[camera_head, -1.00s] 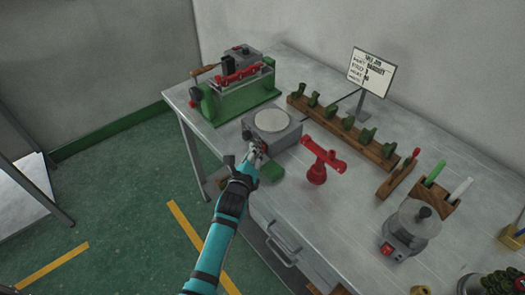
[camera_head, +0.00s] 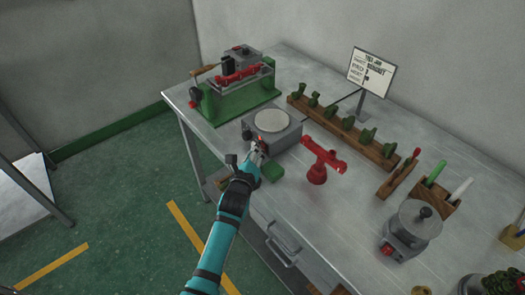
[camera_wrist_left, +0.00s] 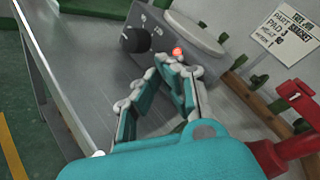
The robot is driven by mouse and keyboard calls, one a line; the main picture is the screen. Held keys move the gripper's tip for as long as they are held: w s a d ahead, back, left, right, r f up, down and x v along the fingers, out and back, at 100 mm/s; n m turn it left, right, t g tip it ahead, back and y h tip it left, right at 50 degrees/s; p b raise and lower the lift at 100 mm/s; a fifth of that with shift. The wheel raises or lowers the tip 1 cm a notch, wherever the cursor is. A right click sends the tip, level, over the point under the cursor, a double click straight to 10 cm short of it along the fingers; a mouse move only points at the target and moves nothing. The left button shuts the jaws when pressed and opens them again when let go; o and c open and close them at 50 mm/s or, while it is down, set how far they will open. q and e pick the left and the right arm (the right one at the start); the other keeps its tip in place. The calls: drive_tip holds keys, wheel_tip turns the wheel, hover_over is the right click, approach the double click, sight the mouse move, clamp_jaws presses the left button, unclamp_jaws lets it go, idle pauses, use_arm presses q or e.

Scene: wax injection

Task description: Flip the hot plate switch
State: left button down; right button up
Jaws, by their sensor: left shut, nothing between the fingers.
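The hot plate (camera_head: 284,138), a grey box with a round pale top, sits near the front edge of the metal table. In the left wrist view, its front panel (camera_wrist_left: 150,22) carries a black knob (camera_wrist_left: 136,40) and a small bright red spot (camera_wrist_left: 178,51), which looks like the switch or a lamp. My left gripper (camera_head: 257,149) is at the front of the hot plate. It is shut and empty, and its fingertips (camera_wrist_left: 172,64) are close to the red spot. I cannot tell whether they touch it. My right gripper is not in view.
A red stand (camera_head: 317,172) is to the right of the hot plate, and a green block (camera_head: 273,172) lies close in front. A green machine (camera_head: 240,100) stands behind left. A wooden rack (camera_head: 340,130) and sign (camera_head: 371,72) are behind. A grey pot (camera_head: 418,222) stands at right.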

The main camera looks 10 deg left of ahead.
use_arm(q)
drive_tip(key=shift+s, duration=0.1)
drive_tip(key=shift+s+a+r+p, duration=0.15)
drive_tip(key=shift+s+a+p, duration=0.3)
drive_tip(key=shift+p, duration=0.15)
drive_tip(key=shift+s, duration=0.1)
drive_tip(key=s+a+p, duration=0.1)
drive_tip(key=s+p, duration=0.1)
drive_tip(key=s+a+p, duration=0.1)
drive_tip(key=shift+s+a+r, duration=0.15)
drive_tip(key=shift+a+r, duration=0.15)
drive_tip(key=shift+a, duration=0.05)
drive_tip(key=shift+s+a, duration=0.2)
drive_tip(key=shift+s, duration=0.05)
drive_tip(key=shift+f, duration=0.1)
